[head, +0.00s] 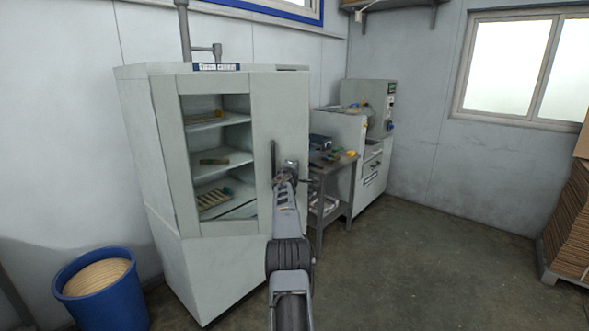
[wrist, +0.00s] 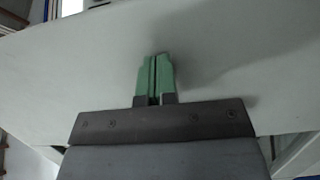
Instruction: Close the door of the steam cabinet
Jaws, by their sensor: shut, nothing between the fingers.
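The steam cabinet (head: 165,150) is a tall pale grey box in the head view. Its front opening shows shelves inside. The door (head: 290,110) is a pale panel at the right of the opening, with a dark upright handle (head: 273,160). The door stands open; its exact angle is hard to tell. My gripper (head: 289,168) is in front of the door, just right of the handle. In the wrist view its green fingers (wrist: 155,58) are together and empty, pointing at a broad pale surface. Whether they touch it I cannot tell.
A blue bin (head: 100,300) of pale wooden pieces stands at the cabinet's left. Right of the door are a small metal table (head: 335,165) with tools and a white machine (head: 375,125). Stacked brown sheets (head: 570,215) stand at the far right. The floor between is clear.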

